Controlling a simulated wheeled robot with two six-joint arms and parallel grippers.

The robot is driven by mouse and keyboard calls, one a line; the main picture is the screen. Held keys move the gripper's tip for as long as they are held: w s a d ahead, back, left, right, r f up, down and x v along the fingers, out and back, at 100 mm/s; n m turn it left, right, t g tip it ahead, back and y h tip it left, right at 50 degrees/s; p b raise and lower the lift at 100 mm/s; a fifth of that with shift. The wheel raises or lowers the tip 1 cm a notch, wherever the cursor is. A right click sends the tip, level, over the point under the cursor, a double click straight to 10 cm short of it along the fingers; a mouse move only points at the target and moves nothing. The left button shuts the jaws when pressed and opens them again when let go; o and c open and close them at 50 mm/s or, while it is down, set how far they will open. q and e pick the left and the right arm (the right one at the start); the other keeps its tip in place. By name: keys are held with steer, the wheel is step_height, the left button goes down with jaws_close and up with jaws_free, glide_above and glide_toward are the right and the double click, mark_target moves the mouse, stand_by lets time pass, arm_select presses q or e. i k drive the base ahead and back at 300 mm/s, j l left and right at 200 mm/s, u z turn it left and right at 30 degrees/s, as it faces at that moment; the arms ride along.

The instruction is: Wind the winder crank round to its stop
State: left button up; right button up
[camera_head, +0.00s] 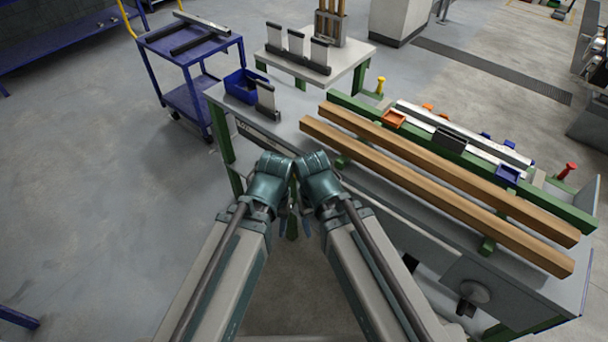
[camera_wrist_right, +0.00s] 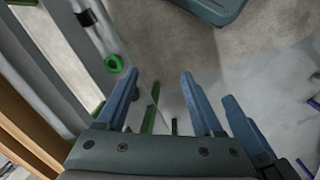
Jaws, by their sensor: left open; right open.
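What looks like the winder crank is a grey round hub (camera_head: 475,291) with a dark handle (camera_head: 466,308), low on the bench's front face at the lower right of the head view. My left gripper (camera_head: 283,220) and right gripper (camera_head: 307,223) are close together in front of the bench's left part, well left of the crank and apart from it. Both are open; their fingers are partly hidden in the head view. In the right wrist view my right gripper (camera_wrist_right: 160,78) has its blue fingers spread with nothing between them. I cannot make out the crank there.
The bench (camera_head: 225,95) carries two long wooden beams (camera_head: 440,182), orange and blue bins, and a blue box (camera_head: 245,85) at its left end. A blue trolley (camera_head: 190,55) stands at the back left.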

mark_target(474, 291)
steer(key=z, duration=2.1)
